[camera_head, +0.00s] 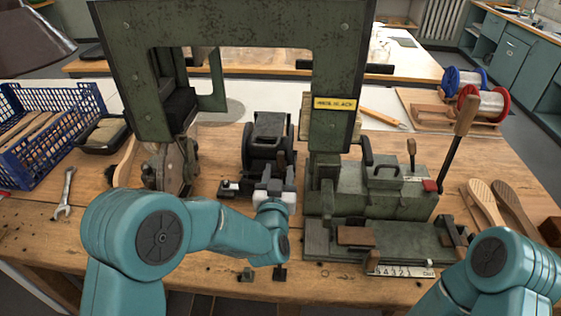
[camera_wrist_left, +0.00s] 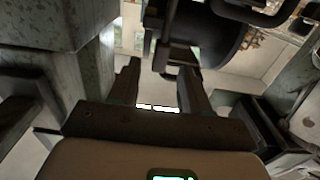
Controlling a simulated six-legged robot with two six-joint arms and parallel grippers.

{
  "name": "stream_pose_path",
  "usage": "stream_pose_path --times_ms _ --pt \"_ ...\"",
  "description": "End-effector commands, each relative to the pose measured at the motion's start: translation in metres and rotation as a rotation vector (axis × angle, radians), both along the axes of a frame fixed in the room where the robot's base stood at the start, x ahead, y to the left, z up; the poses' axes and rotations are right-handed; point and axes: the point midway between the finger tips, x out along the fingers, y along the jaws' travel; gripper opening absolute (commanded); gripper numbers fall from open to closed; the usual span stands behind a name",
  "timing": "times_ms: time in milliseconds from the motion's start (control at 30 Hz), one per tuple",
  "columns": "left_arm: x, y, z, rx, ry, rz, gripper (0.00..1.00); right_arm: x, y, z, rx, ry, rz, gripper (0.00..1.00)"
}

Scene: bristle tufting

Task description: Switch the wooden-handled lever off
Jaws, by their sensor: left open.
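A lever with a long wooden handle (camera_head: 466,116) stands at the right end of the green machine (camera_head: 380,190). My left gripper (camera_head: 274,176) is at the middle of the bench, in front of a dark drum-like unit (camera_head: 268,135), well left of that lever. In the left wrist view its two fingers (camera_wrist_left: 159,66) are apart, with dark drum parts just beyond them. I cannot tell whether they touch. My right gripper is out of view; only my right arm shows at lower right.
A tall green frame (camera_head: 335,90) stands between the left gripper's area and the lever. A smaller lever (camera_head: 411,150) stands on the machine. Wire spools (camera_head: 480,102) are behind the long lever, wooden brush backs (camera_head: 485,203) to its right. A blue crate (camera_head: 45,150) and wrench (camera_head: 65,193) are left.

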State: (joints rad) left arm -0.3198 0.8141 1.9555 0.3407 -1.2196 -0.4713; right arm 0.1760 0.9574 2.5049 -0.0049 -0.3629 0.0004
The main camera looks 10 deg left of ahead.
Motion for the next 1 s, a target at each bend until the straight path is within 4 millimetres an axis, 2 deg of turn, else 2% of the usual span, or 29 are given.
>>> stream_pose_path --times_ms 200,333,567,600,667,700,733,900,1000 --pt "0.032 0.000 0.000 0.000 0.001 0.000 0.47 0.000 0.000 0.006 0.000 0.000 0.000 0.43" --pt "0.041 0.000 0.000 0.000 0.002 -0.001 0.47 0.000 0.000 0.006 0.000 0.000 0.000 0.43" --pt "0.044 0.000 0.000 0.000 0.001 0.000 0.47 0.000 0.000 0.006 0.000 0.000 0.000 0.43" --pt "0.044 0.000 0.000 0.000 0.001 0.000 0.40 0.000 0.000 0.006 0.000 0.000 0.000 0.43" --pt "0.045 0.000 0.000 0.000 0.001 0.000 0.21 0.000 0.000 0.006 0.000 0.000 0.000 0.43" --pt "0.045 0.000 0.000 0.000 0.001 0.000 0.08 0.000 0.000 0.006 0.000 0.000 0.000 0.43" --pt "0.045 0.000 0.000 0.000 0.001 0.000 0.00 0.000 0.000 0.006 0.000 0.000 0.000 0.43" --pt "0.044 0.000 -0.001 0.000 0.000 0.000 0.00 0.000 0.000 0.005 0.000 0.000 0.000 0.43" --pt "0.043 0.000 -0.004 0.000 -0.010 -0.001 0.00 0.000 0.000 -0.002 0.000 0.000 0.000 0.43"
